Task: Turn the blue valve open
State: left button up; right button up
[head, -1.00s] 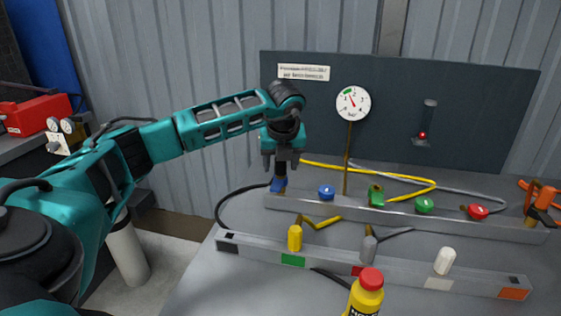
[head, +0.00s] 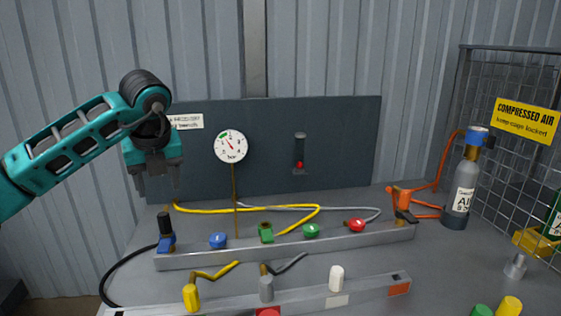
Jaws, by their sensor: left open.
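A blue valve body (head: 167,244) with a black upright handle (head: 164,223) stands at the left end of the rear grey rail, where a black hose meets it. A round blue knob (head: 218,240) sits just to its right on the same rail. My left gripper (head: 158,192) points down above the black handle. Its two fingers are apart, nothing is between them, and a small gap shows between the fingertips and the handle's top. My right gripper is out of view.
The rear rail (head: 300,247) also carries a green block (head: 265,233), a green knob (head: 311,230) and a red knob (head: 356,225). A gauge (head: 231,146) stands behind. A front rail (head: 370,292) holds coloured caps. A grey cylinder (head: 461,195) and mesh cage are at right.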

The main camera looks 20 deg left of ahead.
aim_at(217, 240)
jog(key=k, duration=1)
